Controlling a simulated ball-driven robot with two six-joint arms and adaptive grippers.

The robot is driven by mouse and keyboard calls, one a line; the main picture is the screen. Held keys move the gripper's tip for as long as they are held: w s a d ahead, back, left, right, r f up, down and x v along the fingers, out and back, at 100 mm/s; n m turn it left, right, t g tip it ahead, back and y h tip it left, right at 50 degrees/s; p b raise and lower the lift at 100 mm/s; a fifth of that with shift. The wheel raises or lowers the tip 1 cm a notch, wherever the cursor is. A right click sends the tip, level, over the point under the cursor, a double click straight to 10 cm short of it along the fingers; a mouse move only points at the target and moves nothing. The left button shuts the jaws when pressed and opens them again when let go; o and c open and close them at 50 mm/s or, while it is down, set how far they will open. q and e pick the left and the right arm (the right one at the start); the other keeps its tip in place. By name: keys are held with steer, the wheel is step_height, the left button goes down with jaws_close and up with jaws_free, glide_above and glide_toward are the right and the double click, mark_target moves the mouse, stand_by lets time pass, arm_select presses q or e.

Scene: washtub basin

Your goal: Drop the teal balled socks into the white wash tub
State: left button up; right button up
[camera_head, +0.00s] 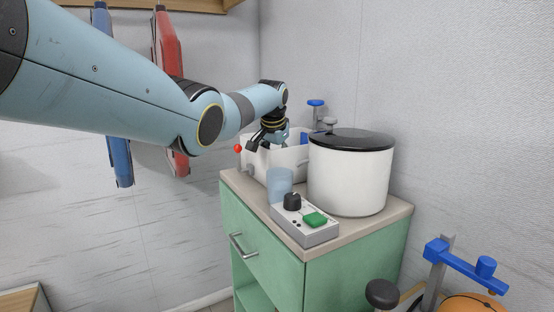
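The white wash tub (291,158) stands at the back of the green cabinet's top, partly hidden behind a white drum and a blue cup. My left arm reaches in from the left, and my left gripper (266,140) points down over the tub's opening. A small teal patch that looks like the balled socks (283,134) shows right at the gripper, at about the height of the tub's rim. It is too small to tell whether the fingers are closed on it or apart from it. My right gripper is not in view.
A white drum with a black lid (348,175) stands right of the tub. A translucent blue cup (280,184) and a control box with a green button (307,224) stand in front. A red knob (238,148) sits at the tub's left. A blue-handled tap (316,104) rises behind.

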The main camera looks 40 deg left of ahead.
arm_select(q)
steer(key=shift+r, duration=0.35)
steer(key=p+v, duration=0.2)
steer(key=v, duration=0.1)
steer(key=shift+r, duration=0.45)
steer(key=v, duration=0.8)
steer(key=shift+s+r+p, duration=0.2)
steer(key=shift+r+p, duration=0.05)
steer(key=shift+p, duration=0.1)
steer(key=shift+d+f, duration=0.1)
steer(key=shift+d, duration=0.05)
